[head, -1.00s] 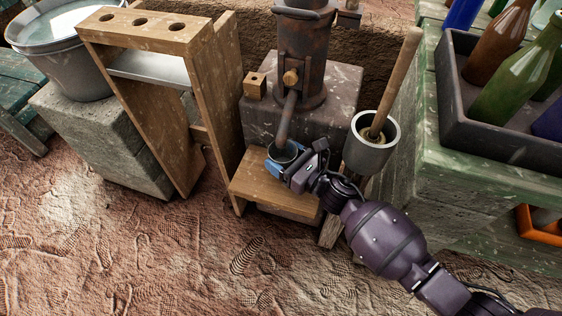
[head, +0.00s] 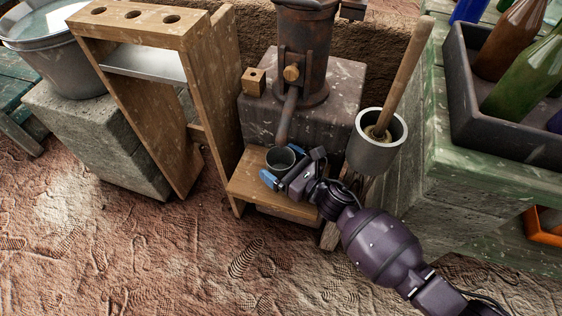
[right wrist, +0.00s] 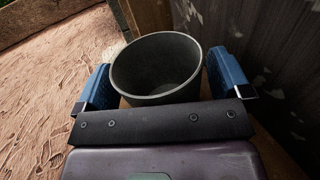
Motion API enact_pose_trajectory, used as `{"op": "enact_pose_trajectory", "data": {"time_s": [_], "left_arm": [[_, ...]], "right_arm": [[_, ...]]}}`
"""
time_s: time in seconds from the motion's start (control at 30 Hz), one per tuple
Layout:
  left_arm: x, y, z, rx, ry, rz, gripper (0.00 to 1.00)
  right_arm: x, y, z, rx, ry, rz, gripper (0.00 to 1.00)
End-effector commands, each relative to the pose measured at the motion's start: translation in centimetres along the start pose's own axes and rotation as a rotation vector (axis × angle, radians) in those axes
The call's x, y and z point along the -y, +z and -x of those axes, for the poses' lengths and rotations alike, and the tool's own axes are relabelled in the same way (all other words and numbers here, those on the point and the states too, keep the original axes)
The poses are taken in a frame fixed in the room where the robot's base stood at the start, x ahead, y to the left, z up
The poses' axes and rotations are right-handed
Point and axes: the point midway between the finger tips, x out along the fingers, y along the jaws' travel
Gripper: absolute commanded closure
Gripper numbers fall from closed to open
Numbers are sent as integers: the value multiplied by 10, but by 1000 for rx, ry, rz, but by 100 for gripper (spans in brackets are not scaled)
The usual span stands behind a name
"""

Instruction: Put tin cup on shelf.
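The tin cup (head: 281,159) is dark grey and stands upright on a low wooden shelf board (head: 262,196), just below the end of a slanting metal spout. My right gripper (head: 284,172) is at the cup's near side. In the right wrist view the cup (right wrist: 157,70) sits between the two blue fingers (right wrist: 162,85), which are spread wide, with a narrow gap at the right; contact at the left is unclear. The cup looks empty. My left gripper is not in view.
A rusty cylinder (head: 305,62) with the spout (head: 287,115) stands behind on a stone block. A grey mortar (head: 373,150) with a wooden pestle is close on the right. A tall wooden rack (head: 140,110) stands left. Bottles fill a dark crate (head: 460,100). The ground in front is open.

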Motion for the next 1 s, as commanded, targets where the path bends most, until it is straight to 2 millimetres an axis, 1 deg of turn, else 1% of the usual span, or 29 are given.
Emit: {"op": "enact_pose_trajectory", "data": {"time_s": [0.23,0.33,0.47,0.6,0.8,1.0], "left_arm": [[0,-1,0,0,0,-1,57],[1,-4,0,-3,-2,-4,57],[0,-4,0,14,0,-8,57],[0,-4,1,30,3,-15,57],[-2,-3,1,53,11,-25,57],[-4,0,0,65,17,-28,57]], "right_arm": [[0,1,0,0,0,1,5],[1,7,-1,2,0,4,5],[1,6,15,1,-1,2,5],[1,6,37,1,-1,2,5],[0,5,62,1,-1,2,5],[0,4,74,1,0,1,5]]}}
